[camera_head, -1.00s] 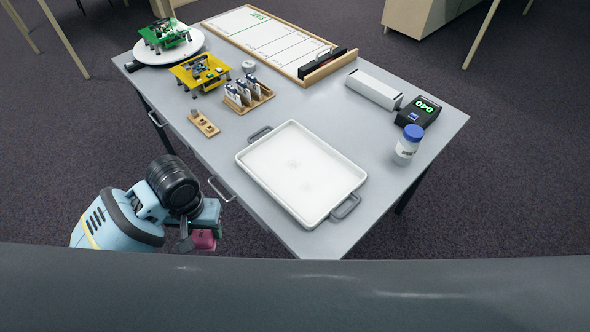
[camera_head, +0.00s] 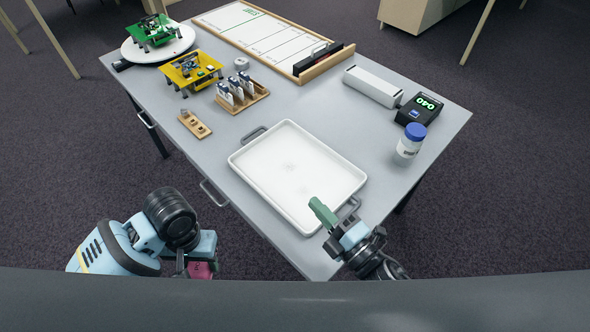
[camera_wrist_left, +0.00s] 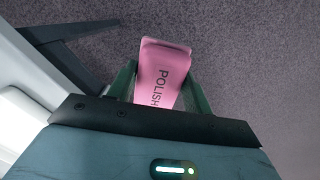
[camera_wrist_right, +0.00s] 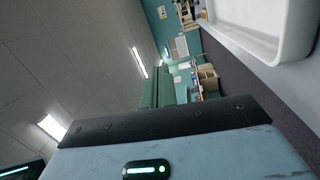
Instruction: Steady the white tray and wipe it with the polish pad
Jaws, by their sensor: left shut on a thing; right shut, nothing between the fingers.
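The white tray (camera_head: 262,178) lies flat on the grey table, with a grey handle at each end and faint grey smudges on its floor. It also shows in the right wrist view (camera_wrist_right: 262,47). My left gripper (camera_wrist_left: 160,85) is shut on the pink polish pad (camera_wrist_left: 163,70), which reads "POLISH". In the head view the pad (camera_head: 201,270) is off the table's near left edge, over the floor. My right gripper (camera_head: 320,209) is shut and empty at the tray's near right corner, by the near handle (camera_head: 350,208). I cannot tell whether it touches the tray.
A white bottle with a blue lid (camera_head: 410,143), a dark display box (camera_head: 419,108) and a long white box (camera_head: 372,86) stand right of the tray. A wooden holder (camera_head: 243,98) and a small wooden block (camera_head: 195,124) lie beyond it.

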